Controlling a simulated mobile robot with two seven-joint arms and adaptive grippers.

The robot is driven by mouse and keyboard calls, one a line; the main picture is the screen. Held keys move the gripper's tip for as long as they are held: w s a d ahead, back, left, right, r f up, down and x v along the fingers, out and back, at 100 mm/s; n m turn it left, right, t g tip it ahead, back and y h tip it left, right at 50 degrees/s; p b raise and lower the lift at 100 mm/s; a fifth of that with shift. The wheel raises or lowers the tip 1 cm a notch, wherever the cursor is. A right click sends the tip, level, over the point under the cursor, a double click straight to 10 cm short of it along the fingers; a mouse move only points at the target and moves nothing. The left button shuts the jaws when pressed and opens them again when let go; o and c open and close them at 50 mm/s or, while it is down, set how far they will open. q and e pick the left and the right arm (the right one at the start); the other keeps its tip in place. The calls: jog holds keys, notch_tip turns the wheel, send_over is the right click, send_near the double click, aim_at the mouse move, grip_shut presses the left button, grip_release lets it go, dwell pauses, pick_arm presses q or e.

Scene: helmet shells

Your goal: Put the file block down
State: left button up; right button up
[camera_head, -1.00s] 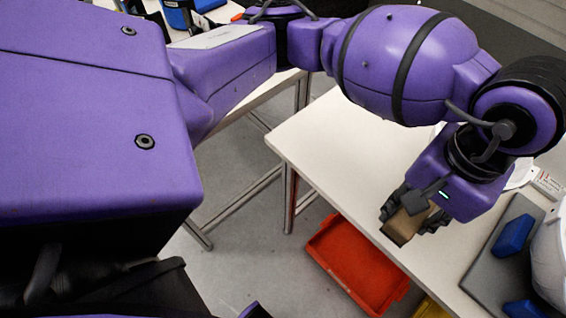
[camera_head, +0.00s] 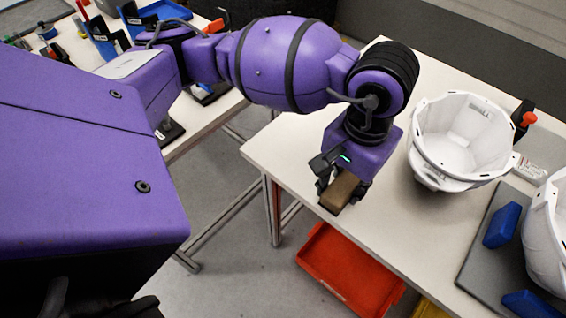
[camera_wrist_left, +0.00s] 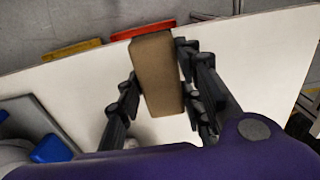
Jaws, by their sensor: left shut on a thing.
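The file block (camera_head: 340,190) is a brown, oblong block. My left gripper (camera_head: 343,187) is shut on it near the front edge of the white table (camera_head: 290,150), in the head view. In the left wrist view the block (camera_wrist_left: 157,75) sits between the two black fingers of the left gripper (camera_wrist_left: 160,95), with white table top behind it. I cannot tell whether the block touches the table. My right gripper is not in view.
A white helmet shell (camera_head: 440,165) stands right of my left gripper. A grey mat (camera_head: 480,262) with blue blocks (camera_head: 502,225) and another white shell (camera_head: 548,240) lie further right. A red bin (camera_head: 350,270) is below the table's front edge. Table left of the gripper is clear.

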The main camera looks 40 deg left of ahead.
aim_at(337, 190)
pick_arm(q)
jog(key=shift+w+a+f, duration=0.15)
jog(key=shift+a+f, duration=0.2)
jog(key=shift+f, duration=0.05)
jog(key=f, duration=0.3)
jog(key=shift+w+a+f, duration=0.1)
jog(key=shift+a+f, duration=0.05)
jog(key=shift+a, duration=0.05)
jog(key=shift+f, duration=0.15)
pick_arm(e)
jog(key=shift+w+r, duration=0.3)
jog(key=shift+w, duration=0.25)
pick_arm(q)
jog(key=o, duration=1)
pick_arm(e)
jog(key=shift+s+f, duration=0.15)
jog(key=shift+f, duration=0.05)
